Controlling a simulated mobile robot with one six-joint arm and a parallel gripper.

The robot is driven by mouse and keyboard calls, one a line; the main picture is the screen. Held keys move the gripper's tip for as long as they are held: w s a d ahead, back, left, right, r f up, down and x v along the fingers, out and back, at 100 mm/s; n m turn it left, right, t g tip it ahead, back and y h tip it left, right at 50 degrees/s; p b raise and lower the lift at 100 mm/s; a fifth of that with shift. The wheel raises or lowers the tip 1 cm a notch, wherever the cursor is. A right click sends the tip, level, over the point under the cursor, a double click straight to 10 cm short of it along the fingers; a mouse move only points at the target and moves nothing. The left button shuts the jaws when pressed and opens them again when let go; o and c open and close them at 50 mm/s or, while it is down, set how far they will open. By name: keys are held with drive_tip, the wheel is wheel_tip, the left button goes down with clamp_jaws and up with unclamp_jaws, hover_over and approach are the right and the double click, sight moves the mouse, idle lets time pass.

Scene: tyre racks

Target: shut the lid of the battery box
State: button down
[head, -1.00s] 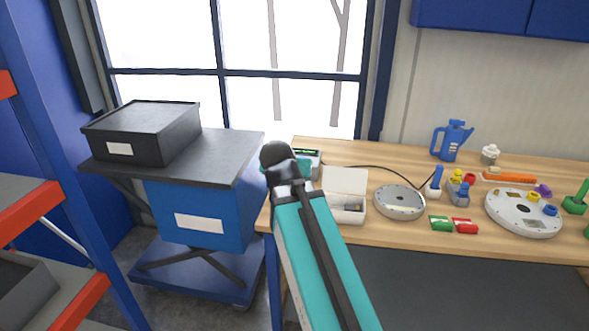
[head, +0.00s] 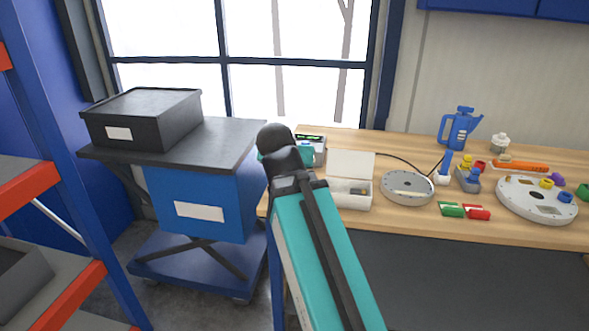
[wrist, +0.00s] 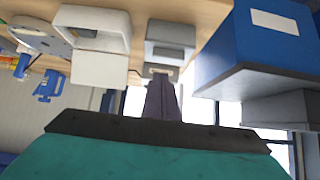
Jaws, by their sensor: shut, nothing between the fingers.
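The battery box appears to be the small white box (head: 350,193) on the wooden bench. Its white lid (head: 352,165) stands raised at the back, and a small dark and grey item shows inside. In the wrist view, which looks upside down, the open box (wrist: 92,22) is at the upper left with its lid (wrist: 98,68) below it in the picture. My gripper (wrist: 162,82) is shut and empty, to the side of the box, apart from it in the picture and in line with a grey device (wrist: 170,35). In the head view my arm hides most of the gripper.
The grey device with a green display (head: 311,140) stands left of the box. A round grey disc (head: 408,188) lies to its right, with a cable behind. Green and red pieces (head: 464,210) lie in front. A blue bin (head: 195,198) and black box (head: 145,117) are left of the bench.

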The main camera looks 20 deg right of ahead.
drive_tip(key=shift+s+a+f+b, duration=0.2)
drive_tip(key=shift+s+b, duration=0.15)
drive_tip(key=shift+b, duration=0.25)
idle(0.4)
